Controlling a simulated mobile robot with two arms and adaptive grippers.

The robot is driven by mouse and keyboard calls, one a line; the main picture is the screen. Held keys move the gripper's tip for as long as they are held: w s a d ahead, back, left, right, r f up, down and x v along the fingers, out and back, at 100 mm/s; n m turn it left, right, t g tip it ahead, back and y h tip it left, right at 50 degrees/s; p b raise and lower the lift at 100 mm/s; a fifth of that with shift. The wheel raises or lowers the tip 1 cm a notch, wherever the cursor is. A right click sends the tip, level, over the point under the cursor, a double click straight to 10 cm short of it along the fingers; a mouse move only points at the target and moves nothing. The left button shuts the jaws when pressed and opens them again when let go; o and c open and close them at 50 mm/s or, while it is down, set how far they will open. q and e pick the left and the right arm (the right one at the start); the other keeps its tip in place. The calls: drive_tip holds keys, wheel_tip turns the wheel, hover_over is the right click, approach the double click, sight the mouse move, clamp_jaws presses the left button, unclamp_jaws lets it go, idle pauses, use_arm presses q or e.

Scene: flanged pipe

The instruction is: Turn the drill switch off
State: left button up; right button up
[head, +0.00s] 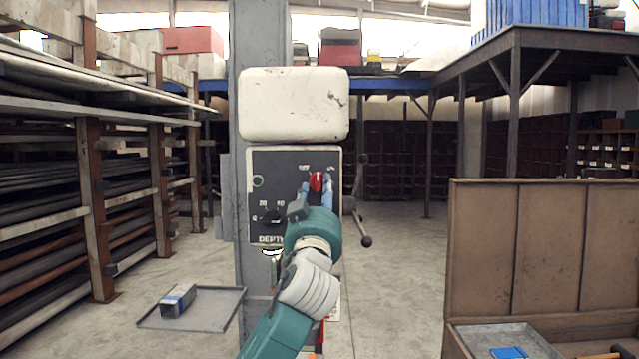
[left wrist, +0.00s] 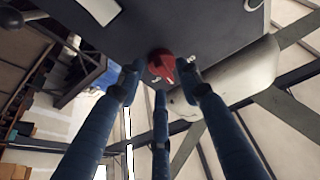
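The drill's dark control panel (head: 272,185) is on the front of the machine below a worn white cover (head: 294,104). The red drill switch (head: 316,182) is in its upper right part, under small white lettering. My left gripper (head: 315,190) is at the switch, with blue fingers on either side of it. In the left wrist view the red switch (left wrist: 161,64) lies between the tips of the three fingers of my left gripper (left wrist: 159,80), which are spread with small gaps beside it. The switch's exact setting is hard to read. My right gripper is not in view.
A handle with dark ball ends (head: 364,200) sticks out right of the panel. A grey tray (head: 215,310) with a small box (head: 178,301) is at lower left. A brown open chest (head: 540,250) stands at right. Pipe racks (head: 90,190) line the left.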

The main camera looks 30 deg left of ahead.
use_arm(q)
drive_tip(key=shift+w+a+r, duration=0.2)
drive_tip(key=shift+w+a, duration=0.2)
drive_tip(key=shift+w, duration=0.2)
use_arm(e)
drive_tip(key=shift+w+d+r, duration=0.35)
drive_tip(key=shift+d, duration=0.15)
use_arm(q)
clamp_jaws()
drive_tip(key=shift+r, duration=0.1)
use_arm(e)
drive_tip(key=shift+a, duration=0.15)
use_arm(q)
drive_tip(key=shift+r, duration=0.1)
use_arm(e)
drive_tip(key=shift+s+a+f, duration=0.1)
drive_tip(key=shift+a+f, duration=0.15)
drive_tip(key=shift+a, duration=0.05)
